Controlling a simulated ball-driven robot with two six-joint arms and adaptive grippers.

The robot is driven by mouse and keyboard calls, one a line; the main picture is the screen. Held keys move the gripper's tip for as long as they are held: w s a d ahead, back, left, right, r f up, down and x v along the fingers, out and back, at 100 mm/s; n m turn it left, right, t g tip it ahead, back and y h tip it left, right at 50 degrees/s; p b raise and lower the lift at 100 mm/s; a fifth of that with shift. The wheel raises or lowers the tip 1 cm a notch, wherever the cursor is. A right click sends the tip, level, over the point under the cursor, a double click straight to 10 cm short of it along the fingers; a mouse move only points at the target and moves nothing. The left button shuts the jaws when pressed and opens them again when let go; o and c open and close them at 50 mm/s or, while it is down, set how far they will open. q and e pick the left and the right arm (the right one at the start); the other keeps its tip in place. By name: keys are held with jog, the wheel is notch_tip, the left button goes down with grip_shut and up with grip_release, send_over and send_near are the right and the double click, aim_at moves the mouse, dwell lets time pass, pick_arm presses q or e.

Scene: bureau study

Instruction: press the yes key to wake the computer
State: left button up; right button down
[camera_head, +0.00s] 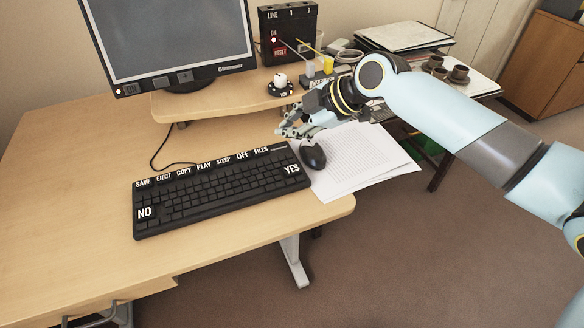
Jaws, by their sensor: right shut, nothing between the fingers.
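A black keyboard (220,194) lies on the wooden desk, with its labelled keys facing me. The YES key (292,169) is at its right end, with white lettering on black. A NO key (145,213) is at its left end. The computer monitor (170,40) stands behind, its screen dark grey and blank. My right gripper (284,134) is shut and empty. It is above and behind the keyboard's right end, beyond the YES key and apart from it. My left gripper is not in view.
A black mouse (313,156) sits on white paper sheets (362,165) right of the keyboard. A raised shelf (215,101) carries the monitor, a black LINE box (289,32) and small items. The desk (70,150) is clear at left.

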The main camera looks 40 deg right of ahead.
jog(key=b, duration=0.6)
send_over(291, 172)
notch_tip(291, 172, down, 8)
jog(key=shift+w+r, duration=0.1)
jog(key=shift+r, duration=0.05)
jog(key=shift+f+b, duration=0.5)
jog(key=shift+f, duration=0.05)
dwell(0.5)
jog(key=shift+f+b, duration=0.4)
jog(key=shift+f, duration=0.05)
jog(key=shift+f+b, duration=0.45)
dwell(0.5)
jog(key=shift+r, duration=0.1)
jog(key=shift+r+p, duration=0.7)
jog(key=shift+r, duration=0.1)
